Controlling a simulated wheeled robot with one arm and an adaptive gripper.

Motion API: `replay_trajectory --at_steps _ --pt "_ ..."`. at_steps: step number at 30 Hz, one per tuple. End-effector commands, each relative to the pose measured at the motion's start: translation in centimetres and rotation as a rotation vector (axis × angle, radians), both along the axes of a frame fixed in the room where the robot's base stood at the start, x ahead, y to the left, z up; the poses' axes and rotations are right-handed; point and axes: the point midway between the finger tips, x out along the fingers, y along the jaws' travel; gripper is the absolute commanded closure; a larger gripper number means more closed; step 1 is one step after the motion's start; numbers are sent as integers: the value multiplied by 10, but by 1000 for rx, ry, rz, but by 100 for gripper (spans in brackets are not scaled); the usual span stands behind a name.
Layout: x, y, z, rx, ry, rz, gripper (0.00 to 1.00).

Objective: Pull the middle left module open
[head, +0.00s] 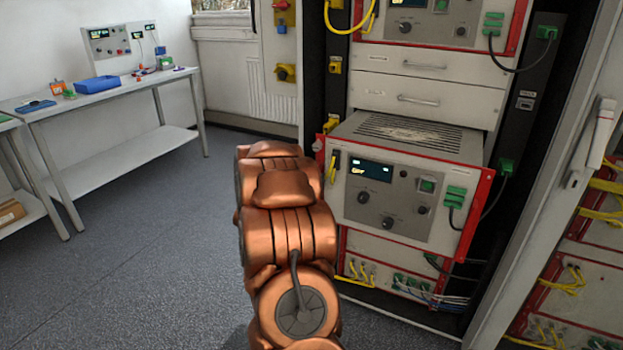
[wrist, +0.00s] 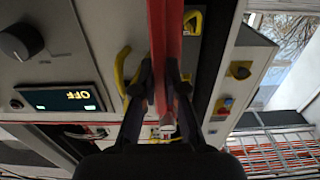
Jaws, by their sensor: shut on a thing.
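The middle left module (head: 400,195) has a pale front panel with a display, knobs, a green connector and red side edges. It stands out of the rack, and its vented top (head: 412,132) shows. In the wrist view its panel (wrist: 75,45) fills the left side, with the display upside down. My gripper (wrist: 166,88) is shut on the module's red edge (wrist: 166,40), one dark finger on each side. In the head view my copper arm hides the gripper at the panel's left edge.
Drawers (head: 415,98) and another module (head: 440,22) sit above; a cabled unit (head: 395,275) sits below. A rack post (head: 535,190) stands to the right. A bench (head: 110,90) is at the far left, with clear floor (head: 150,260) before it.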

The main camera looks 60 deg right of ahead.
Motion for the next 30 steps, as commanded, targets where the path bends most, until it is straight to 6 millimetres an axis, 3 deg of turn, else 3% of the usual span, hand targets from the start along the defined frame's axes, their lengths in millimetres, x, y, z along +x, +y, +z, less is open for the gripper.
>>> replay_trajectory --at_steps 8,9,16,26,30 --pt "-1 0 0 1 0 -1 100" --pt "0 0 0 0 0 -1 86" --pt "0 0 0 -1 0 0 62" --pt "1 2 0 -1 0 1 62" --pt "0 13 0 0 1 2 62"
